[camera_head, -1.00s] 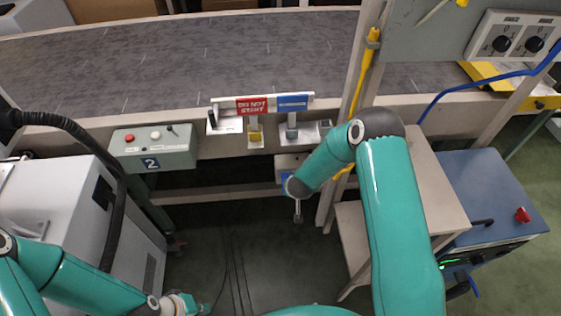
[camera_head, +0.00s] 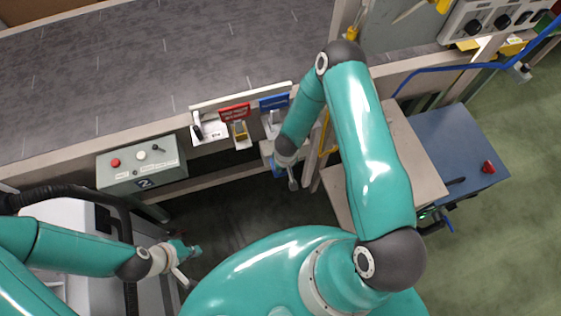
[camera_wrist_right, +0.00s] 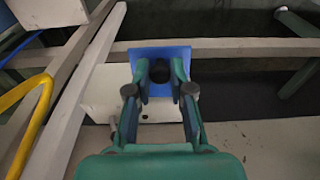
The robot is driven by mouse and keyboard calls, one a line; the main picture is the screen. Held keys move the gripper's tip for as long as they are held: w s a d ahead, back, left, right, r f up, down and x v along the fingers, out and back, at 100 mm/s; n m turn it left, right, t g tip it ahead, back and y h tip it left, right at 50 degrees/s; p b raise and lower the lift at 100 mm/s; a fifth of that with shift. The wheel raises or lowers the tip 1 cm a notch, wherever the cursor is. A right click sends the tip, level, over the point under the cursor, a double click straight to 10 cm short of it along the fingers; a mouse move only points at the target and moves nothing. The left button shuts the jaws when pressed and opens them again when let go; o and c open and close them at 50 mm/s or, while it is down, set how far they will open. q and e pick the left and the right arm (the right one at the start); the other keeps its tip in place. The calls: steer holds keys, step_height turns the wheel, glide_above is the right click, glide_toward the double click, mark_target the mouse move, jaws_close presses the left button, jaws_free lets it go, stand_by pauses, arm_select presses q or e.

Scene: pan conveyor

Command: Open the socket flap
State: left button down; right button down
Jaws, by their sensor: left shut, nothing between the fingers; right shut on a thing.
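A square blue flap (camera_wrist_right: 160,52) shows in the right wrist view against a pale socket box (camera_wrist_right: 106,95). My right gripper (camera_wrist_right: 160,72) is shut on the flap, with both fingers in front of it. A dark round spot shows between the fingertips; I cannot tell whether it is part of the flap or an opening. In the head view a bit of blue (camera_head: 278,170) shows below the conveyor edge, mostly hidden by my right wrist. My left gripper (camera_head: 188,256) is shut and empty at the lower left, away from the box.
A grey control box (camera_head: 142,165) with red and white buttons stands left on the conveyor frame. Red and blue signs hang over switches (camera_head: 240,130) above the socket. A blue cabinet (camera_head: 450,150) stands right. A yellow bar (camera_wrist_right: 30,120) and slanted frame post (camera_wrist_right: 75,95) lie left of my right gripper.

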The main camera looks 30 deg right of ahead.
steer(key=shift+d+f, duration=0.1)
steer(key=c, duration=1)
jaws_free()
steer(key=shift+c, duration=0.2)
step_height(320, 180, up, 12)
steer(key=s, duration=0.1)
steer(key=shift+s+a, duration=0.2)
steer(key=shift+a, duration=0.1)
steer(key=shift+f, duration=0.1)
